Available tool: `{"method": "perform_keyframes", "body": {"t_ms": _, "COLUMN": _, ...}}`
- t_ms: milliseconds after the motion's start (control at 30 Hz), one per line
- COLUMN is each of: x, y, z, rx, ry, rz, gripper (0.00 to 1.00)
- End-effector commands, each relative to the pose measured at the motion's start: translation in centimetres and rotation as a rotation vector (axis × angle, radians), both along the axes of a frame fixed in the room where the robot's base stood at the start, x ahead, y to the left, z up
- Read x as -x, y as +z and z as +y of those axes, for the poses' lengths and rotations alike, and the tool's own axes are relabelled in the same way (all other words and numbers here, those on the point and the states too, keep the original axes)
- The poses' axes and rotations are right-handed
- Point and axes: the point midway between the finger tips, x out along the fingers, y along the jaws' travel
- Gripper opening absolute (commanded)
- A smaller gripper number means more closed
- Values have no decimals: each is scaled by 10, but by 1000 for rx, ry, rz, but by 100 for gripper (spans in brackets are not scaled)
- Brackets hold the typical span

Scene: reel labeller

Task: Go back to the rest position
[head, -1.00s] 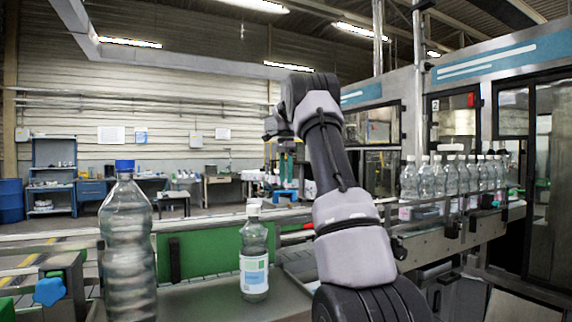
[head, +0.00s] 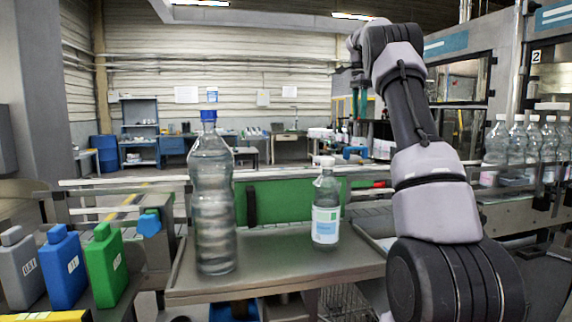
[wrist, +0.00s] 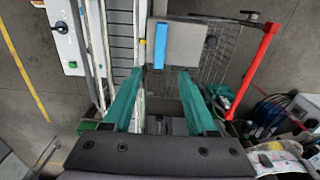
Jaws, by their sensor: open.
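My gripper shows in the wrist view (wrist: 154,98), with its two green fingers spread apart and nothing between them. In the head view my arm rises at the right and bends at the top, and the green fingers (head: 359,100) hang at its far end, small and partly hidden. The gripper is in the air beyond the metal table, apart from the bottles. A large clear bottle with a blue cap (head: 212,200) stands upright on the metal table (head: 275,256). A smaller bottle with a white cap and a label (head: 326,205) stands upright to its right.
Grey, blue (head: 64,268) and green (head: 106,265) jugs stand at the lower left. A row of clear bottles (head: 525,145) stands on the conveyor at the right. In the wrist view a red bar (wrist: 251,70) runs beside a wire basket (wrist: 222,58).

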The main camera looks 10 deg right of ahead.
Motion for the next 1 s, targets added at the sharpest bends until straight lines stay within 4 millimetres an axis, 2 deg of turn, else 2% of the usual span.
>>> {"method": "perform_keyframes", "body": {"t_ms": 133, "x": 11, "y": 10, "z": 8, "rx": 0, "ry": 47, "rz": -17, "gripper": 57}}
{"method": "perform_keyframes", "body": {"t_ms": 233, "x": 29, "y": 23, "z": 23, "rx": 0, "ry": 133, "rz": -48, "gripper": 57}}
{"method": "perform_keyframes", "body": {"t_ms": 400, "x": 76, "y": 41, "z": 59, "rx": 4, "ry": 329, "rz": -126, "gripper": 57}}
{"method": "perform_keyframes", "body": {"t_ms": 567, "x": 125, "y": 46, "z": 94, "rx": 16, "ry": 512, "rz": -213, "gripper": 57}}
{"method": "perform_keyframes", "body": {"t_ms": 767, "x": 191, "y": 36, "z": 139, "rx": 44, "ry": 721, "rz": -326, "gripper": 57}}
{"method": "perform_keyframes", "body": {"t_ms": 1000, "x": 274, "y": -2, "z": 186, "rx": 100, "ry": 942, "rz": -469, "gripper": 57}}
